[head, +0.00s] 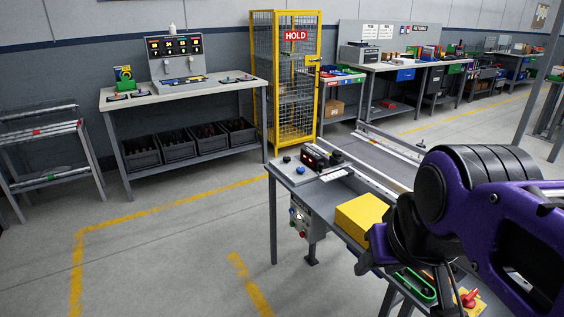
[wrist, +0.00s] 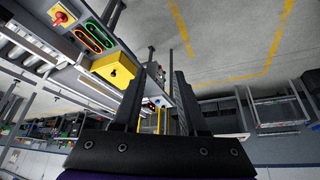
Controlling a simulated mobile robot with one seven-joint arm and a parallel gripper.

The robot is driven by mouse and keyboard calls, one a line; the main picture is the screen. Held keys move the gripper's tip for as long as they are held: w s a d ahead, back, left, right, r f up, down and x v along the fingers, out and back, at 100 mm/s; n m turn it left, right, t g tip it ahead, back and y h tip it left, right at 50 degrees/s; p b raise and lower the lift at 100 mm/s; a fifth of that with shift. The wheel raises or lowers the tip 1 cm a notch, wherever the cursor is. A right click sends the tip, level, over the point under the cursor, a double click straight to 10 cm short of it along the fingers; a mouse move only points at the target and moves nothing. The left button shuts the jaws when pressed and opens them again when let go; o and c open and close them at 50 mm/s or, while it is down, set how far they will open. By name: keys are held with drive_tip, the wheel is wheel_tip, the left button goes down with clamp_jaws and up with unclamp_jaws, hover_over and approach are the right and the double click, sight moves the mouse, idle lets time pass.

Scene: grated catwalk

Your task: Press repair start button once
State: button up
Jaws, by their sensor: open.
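The workbench (head: 330,196) at centre right carries a small black control unit with a red display (head: 318,158) and a blue knob (head: 300,169). A grey box (head: 301,218) with small buttons, one of them red, hangs under its left end; it also shows in the wrist view (wrist: 158,102). I cannot read any label, so I cannot tell which one is the repair start button. My gripper (wrist: 159,75) is open and empty in the wrist view, its fingers apart and touching nothing visible. In the head view my purple and black arm covers the bench's right side.
A yellow cage marked HOLD (head: 291,90) stands behind. The floor left of the bench is clear.

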clamp_jaws()
idle(1.5)
